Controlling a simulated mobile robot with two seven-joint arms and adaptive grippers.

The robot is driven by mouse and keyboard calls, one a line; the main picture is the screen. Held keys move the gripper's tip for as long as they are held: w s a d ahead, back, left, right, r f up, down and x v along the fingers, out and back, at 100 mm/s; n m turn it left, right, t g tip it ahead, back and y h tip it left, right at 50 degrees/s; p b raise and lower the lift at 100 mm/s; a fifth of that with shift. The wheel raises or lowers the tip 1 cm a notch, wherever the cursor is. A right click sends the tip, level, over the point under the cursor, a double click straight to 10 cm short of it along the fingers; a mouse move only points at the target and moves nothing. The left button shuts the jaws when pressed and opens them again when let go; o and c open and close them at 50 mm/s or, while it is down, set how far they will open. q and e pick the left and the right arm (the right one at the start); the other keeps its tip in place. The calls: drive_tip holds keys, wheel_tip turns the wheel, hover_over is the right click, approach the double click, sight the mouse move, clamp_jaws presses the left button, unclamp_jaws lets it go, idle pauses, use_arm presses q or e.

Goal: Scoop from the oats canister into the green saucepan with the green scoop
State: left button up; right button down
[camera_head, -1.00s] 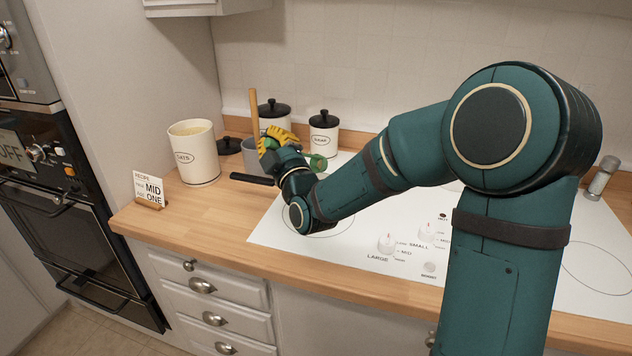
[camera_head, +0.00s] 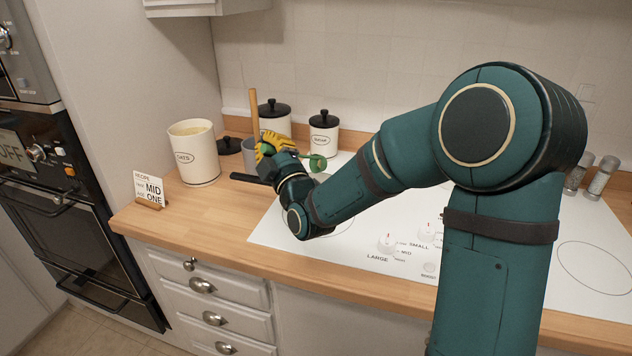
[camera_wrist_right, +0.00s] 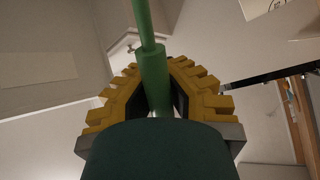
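The cream oats canister (camera_head: 199,160) stands open at the left of the counter, with pale contents near its rim. My right gripper (camera_head: 272,145) is shut on the green scoop (camera_head: 318,163), to the right of the canister and apart from it. In the right wrist view the scoop's green handle (camera_wrist_right: 153,75) runs between the yellow fingers; its bowl is out of that view. A black pan handle (camera_head: 251,179) sticks out left below the gripper. The saucepan's body is hidden behind my wrist. My left gripper is not in view.
A grey crock (camera_head: 249,153) with a wooden utensil (camera_head: 254,112) and a dark lid (camera_head: 229,145) stand beside the oats canister. Two lidded canisters (camera_head: 323,133) stand behind. A recipe card (camera_head: 151,189) is at the left front. The white cooktop (camera_head: 350,250) lies under my arm.

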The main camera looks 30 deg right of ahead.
drive_tip(key=shift+a+f, duration=0.1)
drive_tip(key=shift+a, duration=0.05)
drive_tip(key=shift+a+f+n+b, duration=0.25)
drive_tip(key=shift+f+n+b, duration=0.25)
drive_tip(key=shift+n+b, duration=0.25)
idle(0.3)
drive_tip(key=shift+a+f+n+y, duration=0.45)
drive_tip(key=shift+f+n+y, duration=0.25)
drive_tip(key=shift+n, duration=0.25)
drive_tip(key=shift+a+f+n+y, duration=0.4)
drive_tip(key=shift+f+n+y, duration=0.1)
drive_tip(key=shift+f+n, duration=0.35)
idle(1.1)
drive_tip(key=shift+a+f+n+y, duration=0.35)
drive_tip(key=shift+f+n, duration=0.35)
drive_tip(key=shift+n, duration=0.2)
drive_tip(key=shift+a+f+n+y, duration=0.25)
drive_tip(key=shift+f+n+y, duration=0.1)
drive_tip(key=shift+f+n, duration=0.45)
idle(1.1)
